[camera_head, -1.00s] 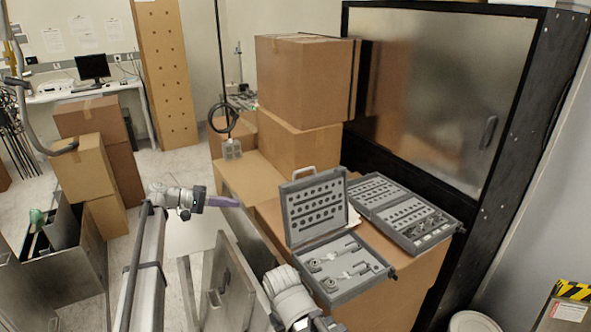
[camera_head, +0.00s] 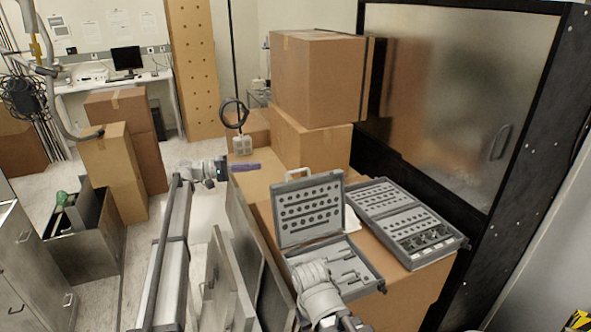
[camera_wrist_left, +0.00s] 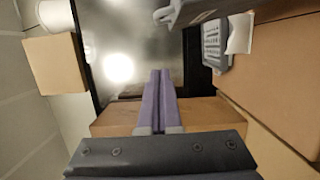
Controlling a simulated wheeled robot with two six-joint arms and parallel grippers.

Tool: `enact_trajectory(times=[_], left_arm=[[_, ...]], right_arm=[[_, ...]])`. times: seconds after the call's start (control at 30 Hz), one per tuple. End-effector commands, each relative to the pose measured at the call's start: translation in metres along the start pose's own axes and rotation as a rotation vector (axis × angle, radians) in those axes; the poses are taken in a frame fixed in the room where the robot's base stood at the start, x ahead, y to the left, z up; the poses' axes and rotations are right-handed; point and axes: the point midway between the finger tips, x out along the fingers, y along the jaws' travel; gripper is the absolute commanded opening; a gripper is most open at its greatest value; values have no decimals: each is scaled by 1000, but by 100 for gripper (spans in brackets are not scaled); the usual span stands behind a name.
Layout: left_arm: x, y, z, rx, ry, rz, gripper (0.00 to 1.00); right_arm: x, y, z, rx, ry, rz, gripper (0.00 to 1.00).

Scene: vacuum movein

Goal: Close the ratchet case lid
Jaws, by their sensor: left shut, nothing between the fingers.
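The ratchet case is open on a cardboard box. Its grey lid (camera_head: 309,213) stands up with a handle on top, and its base (camera_head: 372,279) lies in front with tools in it. My left gripper (camera_head: 257,166), with purple fingers, is shut and empty in the air left of the lid's top, apart from it in the picture. In the left wrist view its fingers (camera_wrist_left: 160,78) are together, and a grey case part (camera_wrist_left: 205,9) shows above right of them. My right arm's wrist hides the front left of the base; the right gripper is below the frame.
A second open case (camera_head: 405,218) with sockets lies right of the ratchet case. Stacked cardboard boxes (camera_head: 315,80) stand behind, with a dark cabinet (camera_head: 450,100) at the right. Metal panels (camera_head: 235,280) stand left of the case's box.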

Motion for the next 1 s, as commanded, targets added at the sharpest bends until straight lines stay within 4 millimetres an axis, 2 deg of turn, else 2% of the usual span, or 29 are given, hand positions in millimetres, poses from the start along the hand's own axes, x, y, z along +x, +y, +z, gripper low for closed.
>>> enact_trajectory(times=[0.17,0.27,0.73,0.8,1.0], left_arm=[[2,0,0,0,-1,0,0],[12,0,0,0,-3,0,0],[102,0,0,0,-2,0,0],[104,0,15,0,0,0,0],[108,0,34,0,-1,0,0]], right_arm=[[0,0,0,0,0,0,50],[0,0,0,0,0,0,50],[0,0,0,0,0,0,50],[-1,0,0,0,0,0,50],[-1,0,0,0,0,0,50]])
